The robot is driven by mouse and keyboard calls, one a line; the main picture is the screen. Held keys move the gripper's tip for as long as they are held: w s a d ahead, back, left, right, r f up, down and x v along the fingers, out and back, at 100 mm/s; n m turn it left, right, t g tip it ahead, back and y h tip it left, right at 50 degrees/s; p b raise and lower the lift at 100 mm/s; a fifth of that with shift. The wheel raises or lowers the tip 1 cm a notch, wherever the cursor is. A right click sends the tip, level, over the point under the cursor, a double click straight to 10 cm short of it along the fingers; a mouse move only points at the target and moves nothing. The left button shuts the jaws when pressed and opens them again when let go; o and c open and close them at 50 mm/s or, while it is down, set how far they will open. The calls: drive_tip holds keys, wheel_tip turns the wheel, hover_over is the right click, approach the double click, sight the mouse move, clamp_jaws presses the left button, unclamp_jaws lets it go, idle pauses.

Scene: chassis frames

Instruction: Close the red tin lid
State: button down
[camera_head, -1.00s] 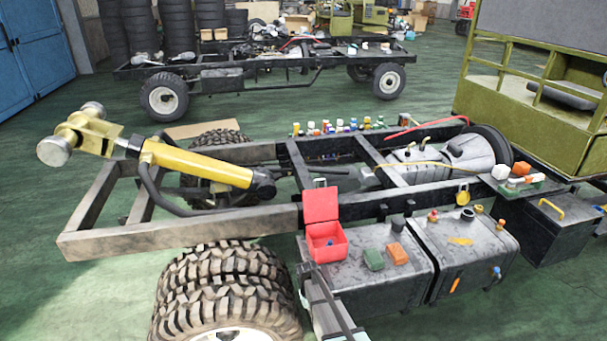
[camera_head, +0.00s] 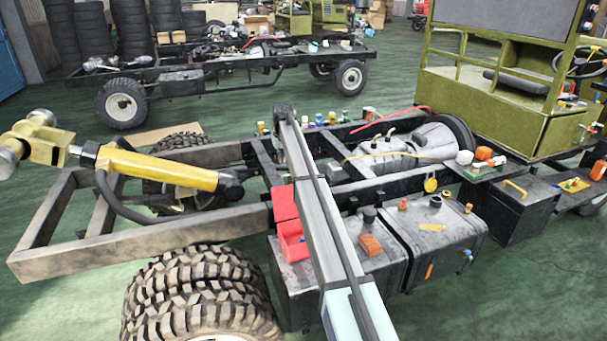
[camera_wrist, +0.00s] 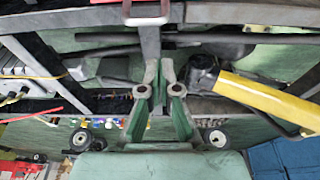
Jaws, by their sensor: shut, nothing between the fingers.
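The red tin (camera_head: 294,246) sits on the left part of the grey tank top in the head view, partly covered by my arm. Its red lid (camera_head: 284,203) stands up, open, at the tin's back edge. In the wrist view, a red U-shaped edge (camera_wrist: 146,20) at the top middle may be part of the tin or lid; I cannot tell which. In the head view I cannot make out the fingers.
An orange block (camera_head: 370,245) lies on the grey tank (camera_head: 395,262) right of my arm. A yellow padlock (camera_head: 430,184) hangs at the frame rail. A large tyre (camera_head: 200,300) stands at front left. A yellow cylinder (camera_head: 165,168) lies across the chassis frame (camera_head: 150,244).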

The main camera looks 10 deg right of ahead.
drive_tip(key=w+d+f+p, duration=0.1)
drive_tip(key=w+f+p, duration=0.2)
drive_tip(key=w+f, duration=0.3)
drive_tip(key=s, duration=0.2)
drive_tip(key=s+p, duration=0.1)
drive_tip(key=s+d+p, duration=0.1)
drive_tip(key=s, duration=0.1)
drive_tip(key=shift+s+f, duration=0.15)
drive_tip(key=shift+s, duration=0.15)
drive_tip(key=shift+a, duration=0.1)
